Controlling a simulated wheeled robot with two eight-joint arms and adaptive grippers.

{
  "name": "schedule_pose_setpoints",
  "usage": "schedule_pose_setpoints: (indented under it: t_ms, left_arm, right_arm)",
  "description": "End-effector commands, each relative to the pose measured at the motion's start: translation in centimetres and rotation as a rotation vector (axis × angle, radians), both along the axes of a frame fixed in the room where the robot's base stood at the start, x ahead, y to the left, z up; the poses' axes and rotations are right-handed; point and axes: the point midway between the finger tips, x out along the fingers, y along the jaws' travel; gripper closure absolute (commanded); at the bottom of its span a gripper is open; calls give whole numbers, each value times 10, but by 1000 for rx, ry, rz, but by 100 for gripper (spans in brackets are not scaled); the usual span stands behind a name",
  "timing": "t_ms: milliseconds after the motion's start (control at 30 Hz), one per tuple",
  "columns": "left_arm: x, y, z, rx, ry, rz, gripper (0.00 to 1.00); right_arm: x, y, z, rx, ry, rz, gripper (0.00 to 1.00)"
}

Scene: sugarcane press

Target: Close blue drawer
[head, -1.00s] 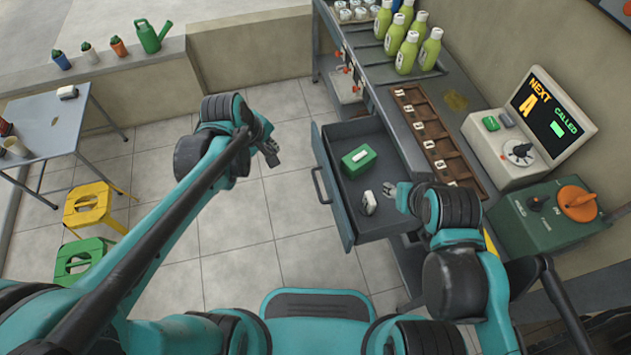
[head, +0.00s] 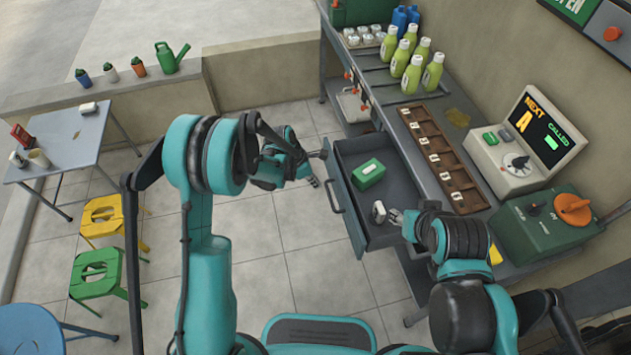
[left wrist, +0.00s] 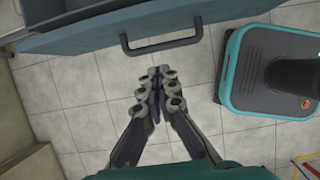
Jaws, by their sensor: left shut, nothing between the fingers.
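The blue-grey drawer (head: 343,205) stands pulled out from the counter in the head view, with a dark handle on its front. In it lie a green box (head: 368,173) with a white top and a small white item (head: 379,211). My left gripper (head: 314,181) is shut and empty, just in front of the drawer's handle (head: 332,190) and apart from it. In the left wrist view the shut fingers (left wrist: 158,72) point at the handle (left wrist: 160,46). My right gripper (head: 396,216) is over the drawer's near edge beside the white item; its fingers are too small to read.
The counter holds a wooden tray (head: 440,160), green bottles (head: 413,72), a register with a screen (head: 525,140) and a green machine (head: 545,225). A table (head: 68,140) and yellow stool (head: 105,215) stand at left. Floor before the drawer is clear.

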Motion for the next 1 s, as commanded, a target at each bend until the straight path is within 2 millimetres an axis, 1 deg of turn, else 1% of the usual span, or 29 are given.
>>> schedule_pose_setpoints:
  t_ms: [33,200,267,400,600,1000]
  left_arm:
    - [1,-5,-15,0,-1,-2,100]
    - [6,-18,-49,1,-2,-2,100]
    - [7,-22,-60,1,-2,-2,100]
    - [13,-43,-58,0,-1,-5,100]
    - [18,-58,-56,0,-1,-3,100]
    - [19,-60,-55,1,-2,-1,100]
  right_arm:
    - [0,0,-8,0,0,0,60]
    - [0,0,-22,0,0,0,60]
    - [0,0,-26,0,0,0,60]
    - [0,0,-31,0,0,0,60]
    - [0,0,-35,0,0,0,60]
    - [0,0,-35,0,0,0,60]
